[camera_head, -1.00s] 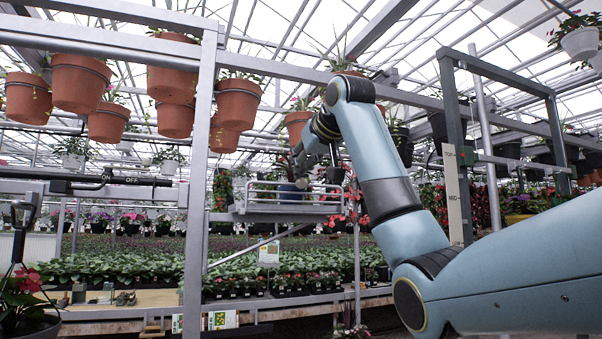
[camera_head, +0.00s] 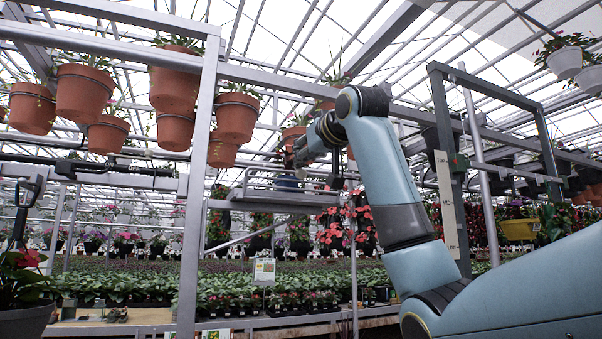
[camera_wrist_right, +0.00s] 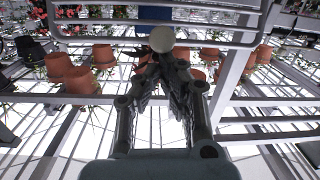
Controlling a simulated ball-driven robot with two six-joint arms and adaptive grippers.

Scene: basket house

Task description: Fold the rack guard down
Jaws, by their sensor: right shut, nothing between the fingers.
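The rack guard (camera_head: 275,172) is a pale metal rail frame along the hanging shelf rack (camera_head: 272,207), in the middle of the head view. It stands up above the tray's edge there. In the right wrist view, the guard's bars (camera_wrist_right: 190,22) cross the top, with a pale round knob (camera_wrist_right: 162,39) at the middle. My right gripper (camera_wrist_right: 164,62) is shut and empty, its fingertips just below the knob in that picture; I cannot tell whether they touch it. In the head view my wrist partly hides the fingers. My left gripper is in neither view.
Terracotta pots (camera_head: 174,90) hang from the overhead beam at left. A grey post (camera_head: 196,190) stands left of the rack. A frame with a marked white strip (camera_head: 446,200) stands at right. Planted benches (camera_head: 120,275) lie behind and below.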

